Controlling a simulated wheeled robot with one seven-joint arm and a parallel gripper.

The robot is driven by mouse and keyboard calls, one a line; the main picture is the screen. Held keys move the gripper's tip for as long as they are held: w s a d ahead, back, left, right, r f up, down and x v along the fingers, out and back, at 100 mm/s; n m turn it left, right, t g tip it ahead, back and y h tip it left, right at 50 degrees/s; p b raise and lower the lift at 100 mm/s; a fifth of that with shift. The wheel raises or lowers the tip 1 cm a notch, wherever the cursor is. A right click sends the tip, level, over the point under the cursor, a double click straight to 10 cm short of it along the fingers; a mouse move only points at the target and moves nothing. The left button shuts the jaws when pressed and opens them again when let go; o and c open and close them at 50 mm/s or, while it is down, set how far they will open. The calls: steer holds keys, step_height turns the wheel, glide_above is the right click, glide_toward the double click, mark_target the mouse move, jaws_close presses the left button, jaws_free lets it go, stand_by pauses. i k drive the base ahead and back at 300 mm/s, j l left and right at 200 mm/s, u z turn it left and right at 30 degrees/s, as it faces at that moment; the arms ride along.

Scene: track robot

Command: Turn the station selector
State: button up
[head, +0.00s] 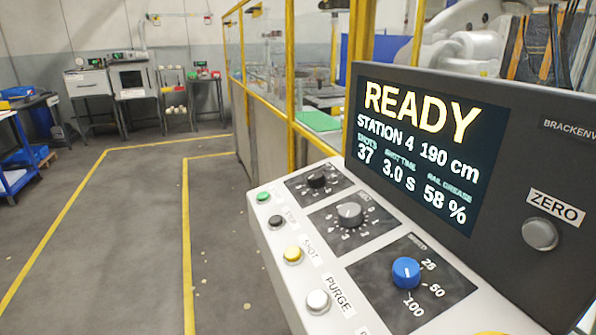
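A sloped control panel (340,253) stands at the right in the head view. A grey knob (350,213) sits on a dark plate with small numbers around it; it looks like the station selector, but its label is too small to read. Its pointer direction is hard to tell. The screen (425,143) behind it reads READY, STATION 4, 190 cm. A smaller black knob (317,180) sits farther back, and a blue knob (406,271) marked 25, 50, 100 sits nearer. My gripper is not in view.
Push buttons line the panel's left edge: green (263,197), black (277,222), yellow (292,255) and a white one (317,301) near PURGE. A grey ZERO button (540,234) is right of the screen. A yellow-framed fence (290,80) stands behind. Floor at left is open.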

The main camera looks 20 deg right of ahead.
mark_target(315, 179)
steer(key=j, duration=1.05)
steer(key=i+j, duration=0.15)
steer(key=j, duration=0.15)
steer(key=i+j, duration=0.2)
steer(key=j+z, duration=0.05)
